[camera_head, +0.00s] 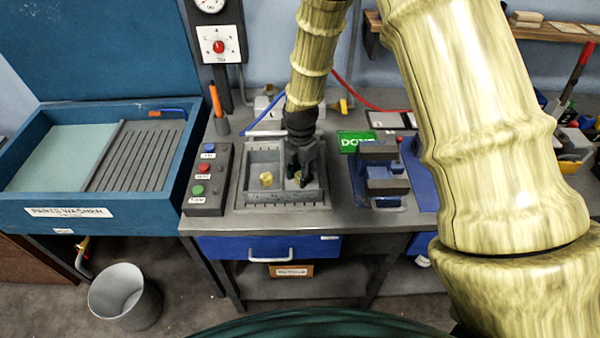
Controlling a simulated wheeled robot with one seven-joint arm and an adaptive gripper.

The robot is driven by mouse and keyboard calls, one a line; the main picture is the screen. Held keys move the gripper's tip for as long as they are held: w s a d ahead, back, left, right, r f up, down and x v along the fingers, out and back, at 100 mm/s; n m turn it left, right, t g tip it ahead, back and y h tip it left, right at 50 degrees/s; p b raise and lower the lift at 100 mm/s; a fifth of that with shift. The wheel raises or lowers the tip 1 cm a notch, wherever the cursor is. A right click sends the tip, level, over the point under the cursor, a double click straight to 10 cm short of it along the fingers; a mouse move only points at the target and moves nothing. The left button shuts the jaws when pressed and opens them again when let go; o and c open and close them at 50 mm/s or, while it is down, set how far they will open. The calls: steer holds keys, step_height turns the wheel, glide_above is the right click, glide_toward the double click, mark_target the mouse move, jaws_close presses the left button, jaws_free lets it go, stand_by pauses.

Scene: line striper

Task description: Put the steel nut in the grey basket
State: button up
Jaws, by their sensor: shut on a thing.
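My gripper (299,176) is dark, points down and is low inside a grey tray (318,195) on the bench. It is shut on a small part that its fingers mostly hide; a pale yellowish bit shows between them. I cannot tell from this view whether that part is the steel nut. A brass-coloured piece (266,179) lies in the tray to the left of the fingers, apart from them. The grey tray has raised walls and a slotted front edge; I cannot tell whether it is the grey basket.
A button box (208,180) stands left of the tray, and a blue-grey vise-like fixture (383,180) stands right. A blue parts washer (30,205) is at the left. A grey bucket (124,297) stands on the floor. Red and blue hoses lie behind the tray.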

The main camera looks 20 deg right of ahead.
steer(key=shift+f, duration=0.15)
steer(key=o, duration=0.8)
steer(key=shift+c, duration=0.2)
step_height(320, 180, up, 12)
steer(key=b, duration=0.4)
steer(key=shift+r, duration=0.2)
